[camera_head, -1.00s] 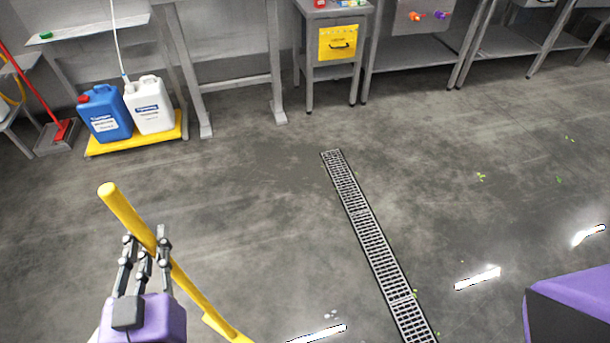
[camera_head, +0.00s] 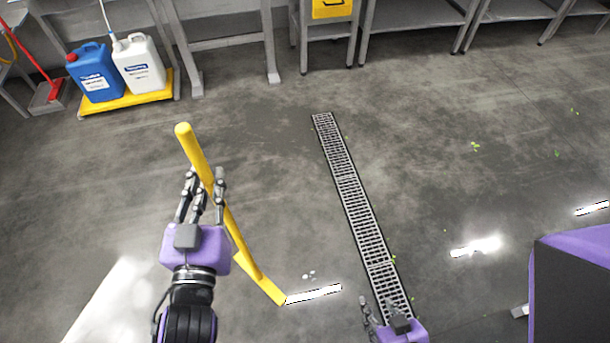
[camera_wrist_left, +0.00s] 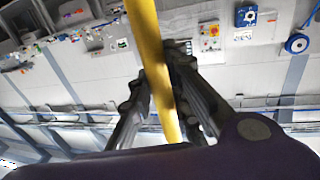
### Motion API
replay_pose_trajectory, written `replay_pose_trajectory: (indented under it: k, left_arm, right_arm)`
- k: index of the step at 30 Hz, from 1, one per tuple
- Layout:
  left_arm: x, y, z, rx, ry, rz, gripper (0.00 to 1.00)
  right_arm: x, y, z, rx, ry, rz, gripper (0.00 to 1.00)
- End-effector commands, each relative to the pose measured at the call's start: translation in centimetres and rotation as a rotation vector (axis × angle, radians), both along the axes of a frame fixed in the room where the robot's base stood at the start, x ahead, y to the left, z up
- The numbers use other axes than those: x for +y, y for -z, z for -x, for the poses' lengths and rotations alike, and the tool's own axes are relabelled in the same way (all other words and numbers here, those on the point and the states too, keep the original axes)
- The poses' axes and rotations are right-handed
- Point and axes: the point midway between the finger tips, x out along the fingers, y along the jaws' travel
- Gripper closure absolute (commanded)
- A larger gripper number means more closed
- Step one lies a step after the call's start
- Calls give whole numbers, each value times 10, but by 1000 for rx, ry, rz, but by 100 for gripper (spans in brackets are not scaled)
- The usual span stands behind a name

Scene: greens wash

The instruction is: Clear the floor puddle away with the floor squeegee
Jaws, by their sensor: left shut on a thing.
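The floor squeegee (camera_head: 233,232) has a yellow handle and a yellow head (camera_head: 258,280) at its lower end. My left gripper (camera_head: 205,182) is shut on the upper handle, which slants down to the right. The handle (camera_wrist_left: 150,50) also passes between the fingers in the left wrist view. I cannot tell whether the head touches the floor. My right gripper (camera_head: 379,308) is at the bottom, over the drain's near end, and its jaw state is unclear. A darker, dull patch (camera_head: 285,125) lies left of the drain's far end; I cannot tell for sure whether it is the puddle.
A long floor drain grate (camera_head: 350,195) runs through the middle. Blue (camera_head: 93,72) and white (camera_head: 138,66) jugs stand on a yellow tray (camera_head: 125,103) at the back left. Steel tables line the back. Green leaf bits (camera_head: 475,146) lie to the right. The floor between is open.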

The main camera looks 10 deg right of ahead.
Motion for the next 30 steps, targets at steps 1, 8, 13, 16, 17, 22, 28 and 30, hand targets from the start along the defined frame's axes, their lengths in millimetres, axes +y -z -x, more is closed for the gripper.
replay_pose_trajectory:
  k: [1,8,13,16,17,22,28,30]
  left_arm:
    - [-15,2,-6,-7,37,-1,100]
    - [-92,31,-26,-10,228,-3,100]
    - [-149,57,-35,-12,378,-3,100]
    - [-175,73,-38,-11,457,-2,100]
    - [-183,77,-38,-12,481,-2,100]
    - [-215,103,-42,-13,595,0,100]
    - [-233,127,-47,-12,683,4,100]
    - [-236,132,-48,-13,704,6,100]
  right_arm:
    - [1,-2,-2,-5,-1,-1,60]
    - [4,-8,-12,-23,-1,-7,60]
    - [4,-10,-10,-22,3,-9,60]
    - [4,-10,-10,-22,4,-8,60]
    - [4,-11,-10,-22,4,-8,60]
    - [3,-12,-11,-24,4,-9,60]
    - [3,-14,-12,-27,4,-7,60]
    - [3,-15,-12,-27,4,-7,60]
